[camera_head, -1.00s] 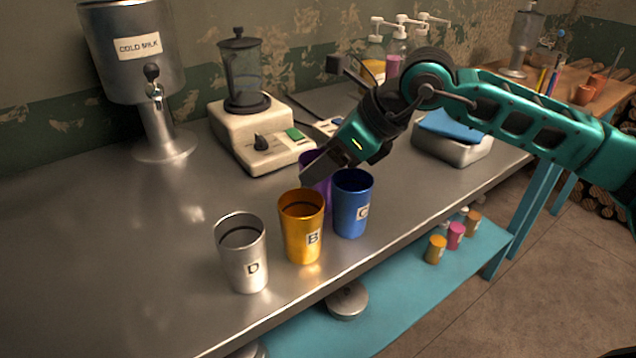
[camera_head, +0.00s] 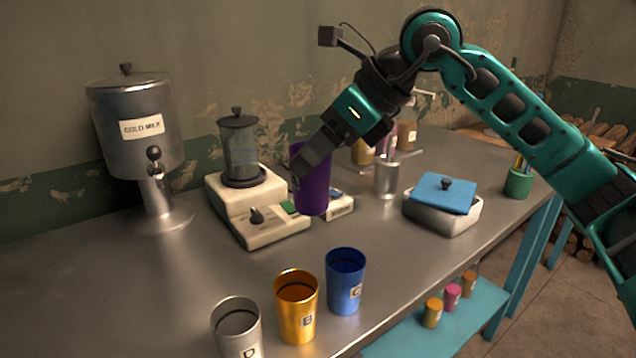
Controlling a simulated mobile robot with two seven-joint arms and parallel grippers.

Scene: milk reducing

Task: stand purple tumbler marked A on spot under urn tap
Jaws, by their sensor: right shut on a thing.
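The purple tumbler (camera_head: 316,190) is upright in the air in front of the blender, its upper left side covered by my right gripper (camera_head: 303,172). My right gripper is shut on it. The letter on the tumbler is mostly hidden. The steel urn (camera_head: 140,125) labelled COLD MILK stands at the back left, with its tap (camera_head: 156,168) facing front over a round base (camera_head: 156,221). The tumbler is well to the right of the tap. My left gripper is not in view.
Silver tumbler D (camera_head: 237,335), orange tumbler B (camera_head: 297,310) and blue tumbler C (camera_head: 345,282) stand along the front edge. The blender (camera_head: 248,195) stands between urn and held tumbler. A blue-lidded tin (camera_head: 443,205) is at right. The counter's left is clear.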

